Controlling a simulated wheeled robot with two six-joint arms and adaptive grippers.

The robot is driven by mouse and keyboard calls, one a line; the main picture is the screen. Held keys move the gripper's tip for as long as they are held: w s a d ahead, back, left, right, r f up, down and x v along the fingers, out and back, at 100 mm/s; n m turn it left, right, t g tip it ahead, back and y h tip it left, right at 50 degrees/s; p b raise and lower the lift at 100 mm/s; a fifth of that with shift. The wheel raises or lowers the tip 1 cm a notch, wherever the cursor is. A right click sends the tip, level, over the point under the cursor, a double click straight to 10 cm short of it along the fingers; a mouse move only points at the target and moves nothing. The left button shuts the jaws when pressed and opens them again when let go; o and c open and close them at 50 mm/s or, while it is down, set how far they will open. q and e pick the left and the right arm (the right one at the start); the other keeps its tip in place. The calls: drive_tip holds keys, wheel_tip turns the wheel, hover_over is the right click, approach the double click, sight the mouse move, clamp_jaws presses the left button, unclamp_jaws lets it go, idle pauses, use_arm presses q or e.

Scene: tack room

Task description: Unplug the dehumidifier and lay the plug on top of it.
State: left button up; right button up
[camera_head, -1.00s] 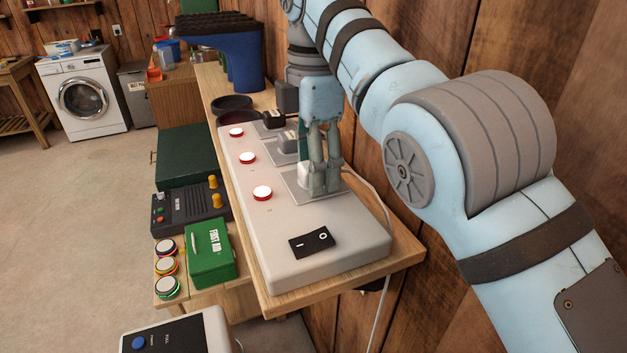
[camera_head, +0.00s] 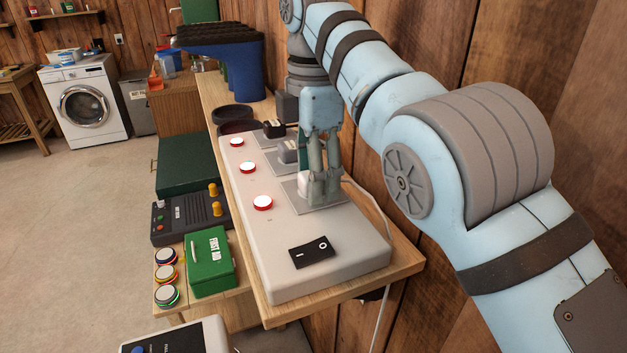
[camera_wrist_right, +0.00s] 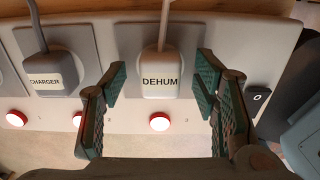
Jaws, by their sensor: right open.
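The white plug labelled DEHUM (camera_wrist_right: 160,82) sits in a socket of the long pale power strip (camera_head: 285,255), its cord running away from it. My right gripper (camera_head: 318,203) points down at this plug and is open. In the right wrist view, its green-padded fingers (camera_wrist_right: 161,84) stand on either side of the plug with gaps to it. In the head view the fingers partly hide the plug (camera_head: 303,187). A white appliance with a dark panel (camera_head: 180,338) is cut off at the bottom; I cannot tell if it is the dehumidifier. My left gripper is not in view.
A plug labelled CHARGER (camera_wrist_right: 45,80) and another plug (camera_head: 273,128) sit farther along the strip. Red-rimmed buttons (camera_head: 262,203) and a black rocker switch (camera_head: 312,251) are on it. The wooden wall is close on the right. A green first aid box (camera_head: 209,262) stands lower left.

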clamp_jaws()
drive_tip(key=shift+r, duration=0.1)
drive_tip(key=shift+r+p, duration=2.95)
drive_tip(key=shift+p, duration=0.1)
